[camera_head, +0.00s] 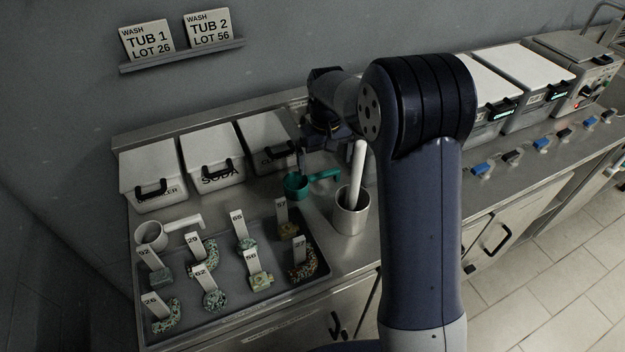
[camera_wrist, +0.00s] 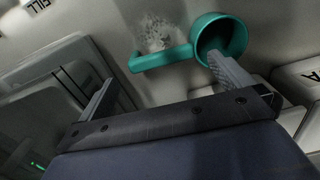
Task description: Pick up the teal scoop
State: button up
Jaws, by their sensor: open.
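The teal scoop (camera_head: 298,187) lies on the steel counter behind the tray, its handle pointing right in the head view. In the wrist view the scoop (camera_wrist: 238,38) has its round cup at upper right and its handle running left. My gripper (camera_wrist: 162,68) is open and empty, just above the scoop. In the wrist view the right fingertip overlaps the cup's opening; I cannot tell whether it is inside or touches it. The left fingertip is apart from the handle's end. In the head view my gripper (camera_head: 318,152) is partly hidden by my own arm.
A steel cup (camera_head: 350,218) holding a pale rod stands close to the scoop's right. A grey tray (camera_head: 235,310) with several tagged pieces lies in front. A white scoop (camera_head: 150,235) sits left. Lidded bins, including one marked SODA (camera_head: 213,155), line the back.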

aim_at(323, 173)
jog(key=f, duration=0.2)
jog(key=f+p, duration=0.1)
jog(key=f, duration=0.2)
jog(key=shift+s+a+f, duration=0.1)
jog(key=shift+s, duration=0.1)
jog(key=c, duration=0.9)
jog(key=shift+o, duration=0.2)
